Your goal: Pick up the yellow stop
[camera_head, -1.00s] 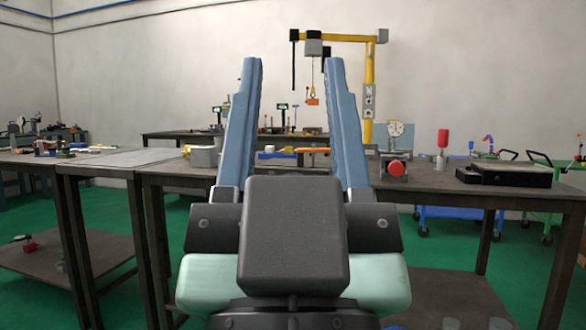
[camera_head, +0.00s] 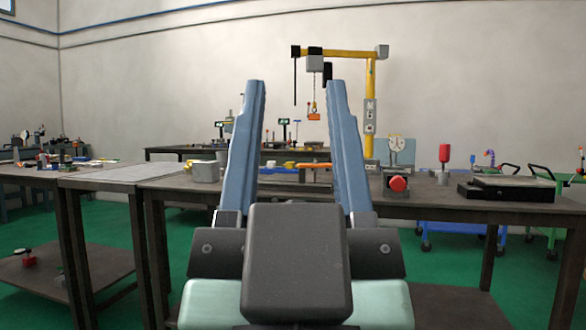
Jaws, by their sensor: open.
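My gripper (camera_head: 294,82) is open and empty, its two blue fingers pointing up in the middle of the view, with a wide gap between them. Through the gap I see the dark workbench top (camera_head: 420,195) behind. A small yellowish piece (camera_head: 289,165) lies on the bench between the fingers, beside an orange bar (camera_head: 315,165). I cannot tell for sure whether this piece is the yellow stop. The gripper body and fingers hide part of the bench.
A grey box (camera_head: 205,171) stands left of the fingers. On the right are a red-knobbed device (camera_head: 397,184), a dial gauge (camera_head: 396,143), a red-topped tool (camera_head: 444,158) and a flat plate fixture (camera_head: 508,188). A yellow hoist (camera_head: 370,100) rises behind.

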